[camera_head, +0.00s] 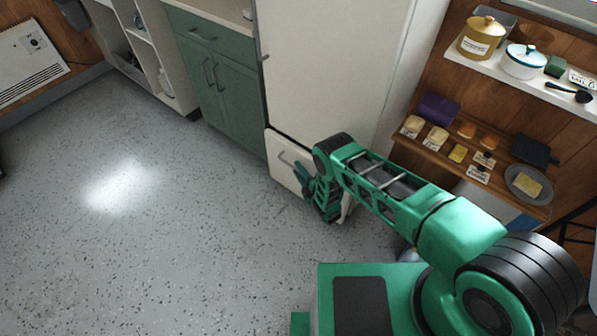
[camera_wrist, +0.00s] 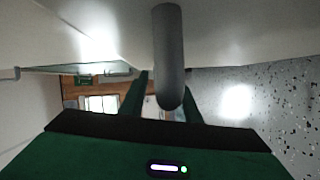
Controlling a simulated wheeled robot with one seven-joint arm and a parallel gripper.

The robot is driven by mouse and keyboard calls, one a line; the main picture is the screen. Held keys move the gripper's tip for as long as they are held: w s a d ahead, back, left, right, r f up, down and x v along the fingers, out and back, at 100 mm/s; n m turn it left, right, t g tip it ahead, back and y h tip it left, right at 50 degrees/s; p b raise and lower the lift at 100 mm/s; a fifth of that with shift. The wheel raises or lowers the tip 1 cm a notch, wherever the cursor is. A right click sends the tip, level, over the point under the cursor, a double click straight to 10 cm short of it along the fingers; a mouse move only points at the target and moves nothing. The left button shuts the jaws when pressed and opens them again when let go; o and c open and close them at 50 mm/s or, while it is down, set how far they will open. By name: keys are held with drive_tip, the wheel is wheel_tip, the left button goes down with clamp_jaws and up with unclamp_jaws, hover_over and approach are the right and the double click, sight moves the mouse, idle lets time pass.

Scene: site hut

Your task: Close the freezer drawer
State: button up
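The white freezer drawer (camera_head: 279,168) is at the bottom of the tall white fridge (camera_head: 325,60) in the head view. A dark gap shows along its top edge, so its front seems to stand out a little from the body. My gripper (camera_head: 300,172) is low in front of the drawer, and my arm hides the drawer's right part. In the wrist view, a grey rounded bar (camera_wrist: 168,55), which looks like the drawer handle, shows between my two dark green fingers (camera_wrist: 166,92). The fingers are apart. I cannot tell whether they touch the bar.
Green cabinets (camera_head: 222,85) stand left of the fridge. At right, a wooden shelf (camera_head: 455,125) holds food and dishes, below a white shelf with a yellow pot (camera_head: 481,38) and a white pot (camera_head: 524,62). The speckled grey floor (camera_head: 130,230) is clear at left.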

sight(306, 166)
drive_tip(key=shift+w, duration=0.1)
clamp_jaws()
drive_tip(key=shift+w+d, duration=0.7)
drive_tip(key=shift+w, duration=0.2)
drive_tip(key=shift+w+d, duration=0.65)
drive_tip(key=shift+w, duration=0.2)
unclamp_jaws()
drive_tip(key=v, duration=1)
drive_tip(key=shift+s+d+f, duration=0.1)
drive_tip(key=shift+s+d, duration=0.1)
drive_tip(key=shift+s, duration=0.1)
